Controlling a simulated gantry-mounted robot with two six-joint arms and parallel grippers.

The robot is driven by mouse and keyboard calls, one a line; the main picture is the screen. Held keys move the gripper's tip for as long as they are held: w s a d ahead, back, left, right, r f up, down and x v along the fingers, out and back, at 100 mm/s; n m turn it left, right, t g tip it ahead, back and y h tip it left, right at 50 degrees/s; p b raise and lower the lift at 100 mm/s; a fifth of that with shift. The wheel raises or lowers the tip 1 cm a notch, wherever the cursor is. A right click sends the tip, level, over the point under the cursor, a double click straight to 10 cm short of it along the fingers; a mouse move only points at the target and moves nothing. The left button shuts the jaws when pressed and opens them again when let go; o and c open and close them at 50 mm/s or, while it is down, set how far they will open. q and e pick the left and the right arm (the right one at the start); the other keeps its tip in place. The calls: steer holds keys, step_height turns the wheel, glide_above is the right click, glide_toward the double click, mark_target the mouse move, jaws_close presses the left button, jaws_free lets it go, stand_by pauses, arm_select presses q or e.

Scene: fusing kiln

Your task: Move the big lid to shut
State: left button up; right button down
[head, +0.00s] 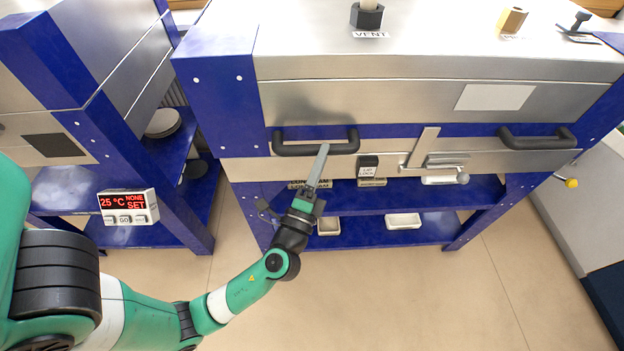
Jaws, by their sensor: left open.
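The big lid (400,100) is the broad steel top of the kiln, with a blue band and two black bar handles along its front. It lies low and level over the steel kiln body (500,162); I cannot tell whether a small gap remains under it. My left gripper (318,168) is open at the left handle (290,148). Its grey finger overlaps the right part of that handle in the picture; contact cannot be told. The right handle (538,138) is free. My right gripper is out of view.
A latch lever (424,145) and a small black switch labelled for the lid lock (368,163) sit on the front. Below is a blue shelf (365,228) with pale trays. A controller display (128,206) hangs at left. Floor in front is clear.

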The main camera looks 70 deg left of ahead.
arm_select(q)
steer(key=b+v, duration=0.3)
steer(key=v, duration=0.6)
steer(key=shift+s+d, duration=0.2)
steer(key=shift+s, duration=0.1)
steer(key=shift+f, duration=0.15)
